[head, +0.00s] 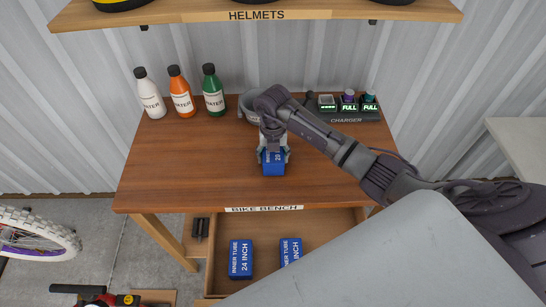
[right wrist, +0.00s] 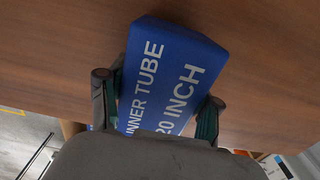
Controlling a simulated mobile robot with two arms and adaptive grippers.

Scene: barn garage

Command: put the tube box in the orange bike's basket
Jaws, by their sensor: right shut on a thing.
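The blue tube box (head: 273,168) is at the middle of the bench top, near its front half. In the right wrist view its label reads "INNER TUBE 20 INCH" on the box (right wrist: 172,70). My right gripper (head: 273,156) is shut on it, with one finger on each side. Whether the box touches the wood or hangs just above it, I cannot tell. The orange bike's basket is not in view. My left gripper is not in view.
The bike bench (head: 190,165) has an open drawer (head: 335,222) below with a "24 INCH" inner tube box (head: 240,259) and another blue box (head: 290,250). Several bottles and a charger (head: 347,115) stand at the back. A helmet shelf (head: 350,8) is above. A bike wheel (head: 38,235) is at left.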

